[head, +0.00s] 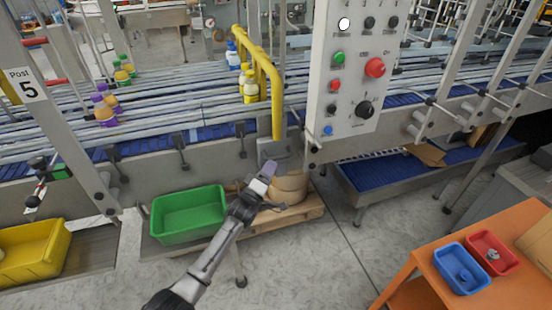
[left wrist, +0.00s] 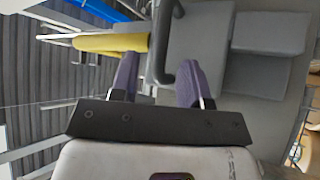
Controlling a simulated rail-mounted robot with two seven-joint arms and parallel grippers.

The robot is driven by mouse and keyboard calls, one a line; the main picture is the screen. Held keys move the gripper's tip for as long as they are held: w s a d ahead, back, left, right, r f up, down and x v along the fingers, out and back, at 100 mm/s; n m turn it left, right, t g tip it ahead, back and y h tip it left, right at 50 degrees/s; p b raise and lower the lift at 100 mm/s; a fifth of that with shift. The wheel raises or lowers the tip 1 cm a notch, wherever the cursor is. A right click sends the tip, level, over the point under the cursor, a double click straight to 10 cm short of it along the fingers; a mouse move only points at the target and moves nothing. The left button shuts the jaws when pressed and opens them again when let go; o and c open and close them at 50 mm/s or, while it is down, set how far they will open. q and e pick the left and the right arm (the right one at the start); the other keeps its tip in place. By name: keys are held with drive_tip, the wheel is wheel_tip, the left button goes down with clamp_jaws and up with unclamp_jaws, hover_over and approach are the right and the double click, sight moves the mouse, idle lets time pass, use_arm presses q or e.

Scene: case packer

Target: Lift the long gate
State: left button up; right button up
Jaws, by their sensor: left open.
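The long gate is a yellow bar (head: 277,100) that runs over the conveyor and bends down to a grey block (head: 274,152) on the conveyor's near side. Its yellow part also shows in the left wrist view (left wrist: 110,42). My left gripper (head: 268,170) is just below and in front of the grey block. In the left wrist view its purple fingers (left wrist: 157,80) are apart, with a dark curved handle (left wrist: 162,45) in the gap between them or just beyond their tips. I cannot tell whether they touch it. My right gripper is out of view.
A control panel (head: 348,85) with buttons stands right of the gate. Several bottles (head: 249,85) stand on the conveyor at the gate. A green bin (head: 188,213) is left of my arm, and a yellow bin (head: 35,250) farther left. An orange table (head: 440,265) stands at front right.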

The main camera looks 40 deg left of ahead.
sight(276, 158)
use_arm(q)
drive_tip(key=shift+x, duration=2.35)
drive_tip(key=shift+c, duration=0.2)
clamp_jaws()
